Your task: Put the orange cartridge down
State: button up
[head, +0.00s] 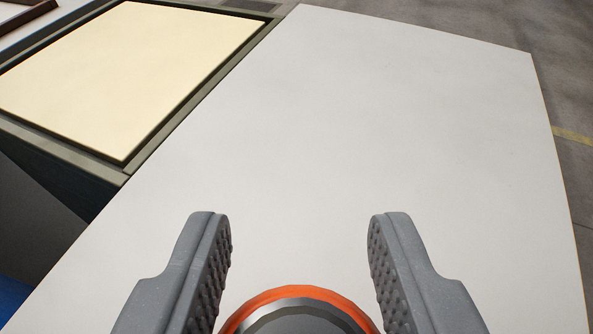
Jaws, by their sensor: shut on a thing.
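The orange cartridge (305,294) shows at the bottom middle of the head view, with an orange rim around a grey metal end. Most of it is cut off by the lower edge. My gripper (300,225) is shut on it, with one grey studded finger on each side. The fingertips reach forward past the cartridge. A plain light grey table top (400,110) lies ahead and beneath. I cannot tell whether the cartridge touches it.
A cream panel (130,75) in a dark green frame adjoins the table at the upper left. A brown-edged tray (25,12) shows at the far left corner. Concrete floor (565,90) lies beyond the table's right edge. The table ahead is bare.

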jog(key=shift+r+x, duration=0.2)
jog(key=shift+x, duration=0.75)
jog(key=shift+f+b, duration=0.3)
jog(key=shift+f, duration=1.4)
jog(key=shift+f, duration=0.1)
jog(key=o, duration=1)
jog(key=p+v, duration=0.1)
jog(key=v, duration=1.1)
